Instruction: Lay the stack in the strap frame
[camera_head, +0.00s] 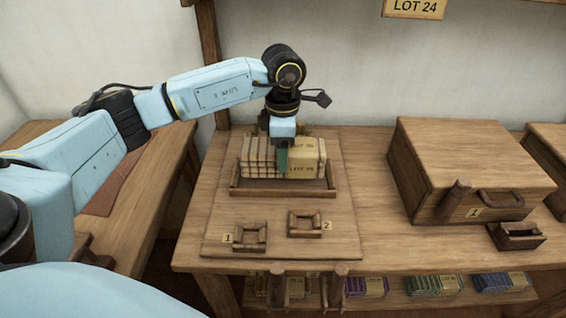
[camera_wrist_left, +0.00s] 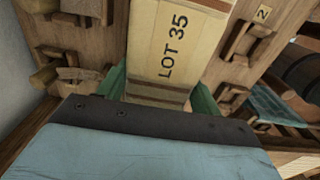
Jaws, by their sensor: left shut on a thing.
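My left gripper (camera_head: 282,158) comes down from above and is shut on the stack (camera_head: 307,158), a block of pale bundles with a cream wrap. In the left wrist view the stack (camera_wrist_left: 176,45) reads LOT 35 and sits between the green fingers (camera_wrist_left: 160,95). In the head view the stack is over a low wooden tray-like frame (camera_head: 283,189) at the back of the board. I cannot tell whether it rests on the frame's floor or hangs just above it. My right gripper is not in view.
Two small square wooden holders, tagged 1 (camera_head: 250,248) and 2 (camera_head: 305,233), stand in front on the board (camera_head: 345,225). A large wooden chest (camera_head: 465,160) and a small open box (camera_head: 516,236) stand to the right. Coloured bundles (camera_head: 435,284) lie on the shelf below.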

